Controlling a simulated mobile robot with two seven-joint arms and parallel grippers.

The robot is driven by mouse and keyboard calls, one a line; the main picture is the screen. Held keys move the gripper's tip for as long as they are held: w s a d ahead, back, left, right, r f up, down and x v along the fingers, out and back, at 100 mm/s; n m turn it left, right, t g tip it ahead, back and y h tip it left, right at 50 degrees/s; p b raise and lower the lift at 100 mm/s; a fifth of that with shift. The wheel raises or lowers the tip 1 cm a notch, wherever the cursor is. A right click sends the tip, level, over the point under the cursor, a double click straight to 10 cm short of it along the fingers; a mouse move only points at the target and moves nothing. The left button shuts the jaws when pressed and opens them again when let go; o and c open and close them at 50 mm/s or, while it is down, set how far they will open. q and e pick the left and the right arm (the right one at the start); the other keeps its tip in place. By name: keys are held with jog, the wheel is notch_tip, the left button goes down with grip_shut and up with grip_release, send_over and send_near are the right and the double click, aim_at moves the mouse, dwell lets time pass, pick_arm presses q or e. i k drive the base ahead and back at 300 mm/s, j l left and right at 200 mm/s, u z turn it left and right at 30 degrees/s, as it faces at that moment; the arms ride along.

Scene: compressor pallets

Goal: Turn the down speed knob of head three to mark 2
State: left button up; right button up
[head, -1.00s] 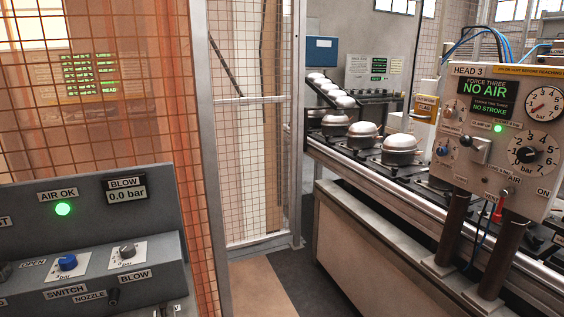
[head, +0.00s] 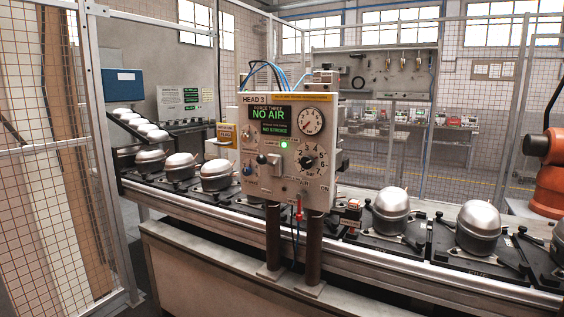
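The head three panel (head: 323,185), labelled HEAD 3, stands on two dark posts beside the conveyor. Its display (head: 268,121) reads NO AIR, and a green lamp (head: 284,145) is lit. A large black dial knob (head: 306,162) is on the right, under a round gauge (head: 311,121). Neither of my grippers is in view.
A conveyor (head: 190,205) carries several silver compressor domes (head: 391,211) behind and beside the panel. A red-handled valve (head: 298,211) hangs below it. Mesh fencing (head: 45,150) stands at the left. An orange robot arm (head: 548,190) is at the right edge.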

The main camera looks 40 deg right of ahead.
aim_at(246, 136)
jog(key=i+l+z, duration=0.15)
jog(key=i+l, duration=0.2)
jog(key=i+l+z, duration=0.1)
jog(key=i+l, duration=0.2)
jog(key=i, duration=0.25)
